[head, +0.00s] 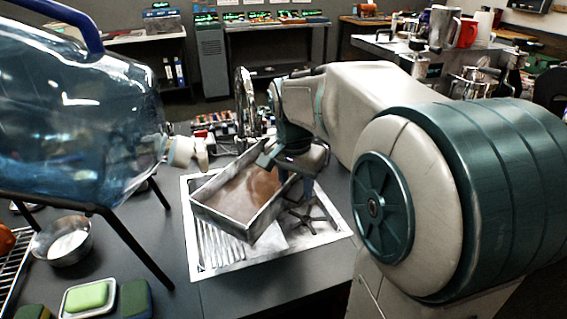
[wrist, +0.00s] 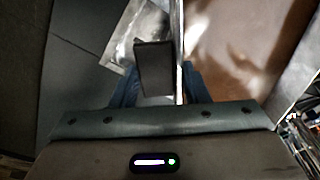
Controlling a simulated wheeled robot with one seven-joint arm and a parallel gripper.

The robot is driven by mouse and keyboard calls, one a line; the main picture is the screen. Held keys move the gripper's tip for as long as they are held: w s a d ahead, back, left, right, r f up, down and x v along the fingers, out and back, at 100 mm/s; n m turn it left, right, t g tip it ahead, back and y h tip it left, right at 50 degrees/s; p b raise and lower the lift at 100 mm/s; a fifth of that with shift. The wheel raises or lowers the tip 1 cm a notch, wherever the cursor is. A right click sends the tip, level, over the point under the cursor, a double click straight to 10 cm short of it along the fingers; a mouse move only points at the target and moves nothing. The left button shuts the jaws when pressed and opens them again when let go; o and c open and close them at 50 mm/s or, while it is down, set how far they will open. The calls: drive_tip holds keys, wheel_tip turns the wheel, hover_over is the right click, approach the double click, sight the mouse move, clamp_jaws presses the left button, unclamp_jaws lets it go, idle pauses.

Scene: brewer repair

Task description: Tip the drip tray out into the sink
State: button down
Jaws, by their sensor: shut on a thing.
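The drip tray (head: 222,217) is a grey metal rectangular pan with brown liquid (head: 250,190) in it. It hangs above the sink (head: 190,250) and looks somewhat tilted. My gripper (head: 268,158) is shut on the tray's far right wall. In the wrist view, my gripper (wrist: 166,70) has one dark finger outside the thin tray wall (wrist: 179,45); the other finger is hidden. Brown liquid (wrist: 225,40) shows inside the tray there, beside a pale bare patch. The sink has a pale rim and a ribbed drainer, and the tray hides part of its basin.
A faucet (head: 245,105) rises behind the sink. A large blue water bottle (head: 75,115) on a dark stand is close on the left. A bowl (head: 62,240) and a green soap (head: 87,296) in a dish sit on the counter there. Small items line the counter's back.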

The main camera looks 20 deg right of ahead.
drive_tip(key=shift+w+r, duration=0.2)
drive_tip(key=shift+w, duration=0.2)
drive_tip(key=shift+a+r+h+p, duration=0.15)
drive_tip(key=shift+r+h+p, duration=0.15)
drive_tip(key=shift+r+p, duration=0.6)
drive_tip(key=r+g+p, duration=0.1)
drive_tip(key=p, duration=0.1)
drive_tip(key=w+r+h+p, duration=0.1)
drive_tip(key=p, duration=0.2)
drive_tip(key=shift+a+r+g, duration=0.2)
drive_tip(key=shift+a+g, duration=0.2)
drive_tip(key=shift+w+a+r+g+h+p, duration=0.6)
drive_tip(key=shift+w+g+h+p, duration=0.2)
drive_tip(key=shift+p, duration=1.3)
drive_tip(key=shift+w+a+r+g+h+p, duration=0.65)
drive_tip(key=shift+g+p, duration=0.25)
drive_tip(key=shift+p, duration=1.15)
drive_tip(key=shift+f, duration=0.15)
drive_tip(key=shift+d, duration=0.1)
